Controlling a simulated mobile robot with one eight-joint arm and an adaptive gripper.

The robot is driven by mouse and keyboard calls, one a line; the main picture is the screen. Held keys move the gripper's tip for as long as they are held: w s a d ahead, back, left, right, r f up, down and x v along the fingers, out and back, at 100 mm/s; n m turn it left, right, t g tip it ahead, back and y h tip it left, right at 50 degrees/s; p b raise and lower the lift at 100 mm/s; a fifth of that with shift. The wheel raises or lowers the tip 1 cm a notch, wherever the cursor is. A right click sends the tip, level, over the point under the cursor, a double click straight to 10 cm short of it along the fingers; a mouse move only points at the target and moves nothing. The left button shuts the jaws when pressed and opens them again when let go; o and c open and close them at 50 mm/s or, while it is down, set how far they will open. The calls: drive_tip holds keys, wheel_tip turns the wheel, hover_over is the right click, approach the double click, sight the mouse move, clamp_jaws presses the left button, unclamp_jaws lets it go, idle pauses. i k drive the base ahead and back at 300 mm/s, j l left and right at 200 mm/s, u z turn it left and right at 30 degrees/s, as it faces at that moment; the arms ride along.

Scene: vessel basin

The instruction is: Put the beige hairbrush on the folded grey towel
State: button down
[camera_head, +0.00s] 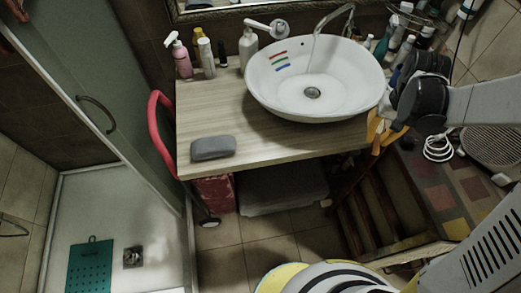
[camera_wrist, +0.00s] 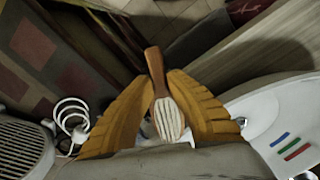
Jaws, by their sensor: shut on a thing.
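The hairbrush (camera_wrist: 168,118), with a brown handle and a pale bristle pad, is between the two yellow fingers of my gripper (camera_wrist: 160,80) in the wrist view. My gripper is shut on it, with the handle pointing away past the fingertips. In the head view my gripper (camera_head: 381,132) is at the right end of the counter, beside the basin; I cannot make out the brush clearly there. The folded grey towel (camera_head: 213,148) lies at the front left of the wooden counter, well left of my gripper. Its top is bare.
The white basin (camera_head: 265,85) stands between my gripper and the towel, with a tap (camera_head: 335,18) behind it. A pink bottle (camera_head: 179,57) and several others stand at the back left. A red curved bar (camera_head: 155,130) rises at the counter's left edge. The wood around the towel is clear.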

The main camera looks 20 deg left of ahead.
sight(213, 144)
drive_tip(key=j+u, duration=0.4)
drive_tip(key=i+j+u, duration=0.15)
drive_tip(key=u, duration=0.2)
